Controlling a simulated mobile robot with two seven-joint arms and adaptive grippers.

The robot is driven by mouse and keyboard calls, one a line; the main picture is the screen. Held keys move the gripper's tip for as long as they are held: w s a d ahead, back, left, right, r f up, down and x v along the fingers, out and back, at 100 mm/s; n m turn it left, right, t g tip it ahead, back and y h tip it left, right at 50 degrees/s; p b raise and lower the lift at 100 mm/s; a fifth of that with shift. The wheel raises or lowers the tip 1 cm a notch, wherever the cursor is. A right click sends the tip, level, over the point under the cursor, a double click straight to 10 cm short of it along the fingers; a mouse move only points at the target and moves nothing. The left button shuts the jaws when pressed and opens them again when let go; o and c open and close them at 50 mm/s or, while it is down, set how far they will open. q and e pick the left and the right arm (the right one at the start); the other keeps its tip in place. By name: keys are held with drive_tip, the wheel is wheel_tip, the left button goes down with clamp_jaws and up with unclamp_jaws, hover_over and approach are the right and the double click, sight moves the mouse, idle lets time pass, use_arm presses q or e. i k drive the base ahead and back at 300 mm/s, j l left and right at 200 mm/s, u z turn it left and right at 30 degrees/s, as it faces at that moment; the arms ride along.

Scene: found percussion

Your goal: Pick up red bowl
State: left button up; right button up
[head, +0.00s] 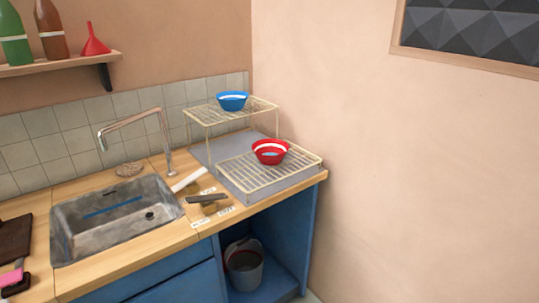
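A red bowl (270,152) with a white band stands upright on the lower wire shelf of a dish rack (262,178), at the right end of the wooden counter. A blue bowl (232,101) with a white band sits on the rack's upper shelf, behind and to the left of the red bowl. Neither of my grippers shows in the head view. Nothing is seen touching the red bowl.
A metal sink (115,218) with a tall faucet (140,130) is left of the rack. A bucket (244,266) stands under the counter. A wall bounds the right side.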

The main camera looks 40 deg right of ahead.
sight(268, 152)
drive_tip(key=z, duration=0.65)
drive_tip(key=i+z, duration=0.25)
drive_tip(key=i, duration=0.2)
drive_tip(key=i+j+z, duration=0.1)
drive_tip(key=i+z, duration=0.2)
drive_tip(key=i, duration=0.15)
